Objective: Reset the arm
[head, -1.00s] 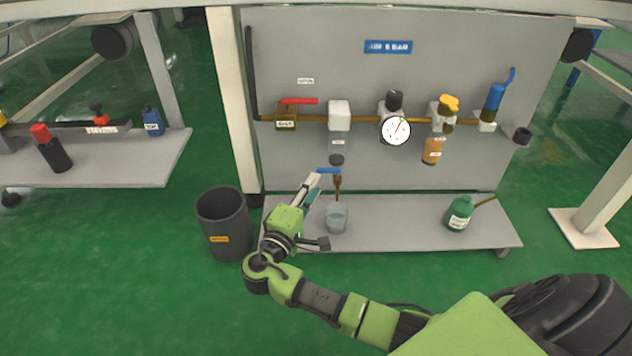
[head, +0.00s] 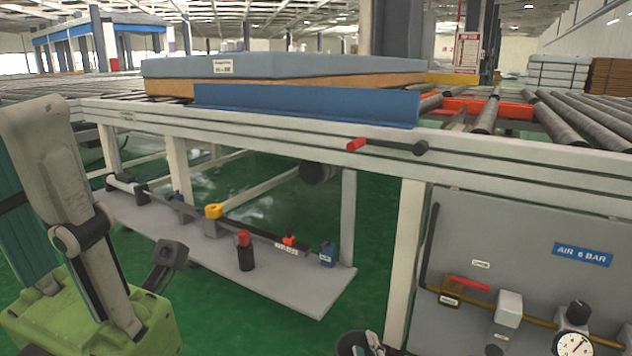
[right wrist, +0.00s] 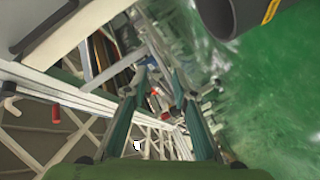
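No object is held. The gripper is in free space in front of the conveyor frame (head: 290,128).
A grey-blue mattress (head: 290,68) lies on the conveyor behind a blue plate (head: 305,104). Below are a shelf (head: 285,283) with a black-and-red bottle (head: 245,254), and an air panel (head: 480,232) at right. A dark bin (right wrist: 228,14) shows in the wrist view.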

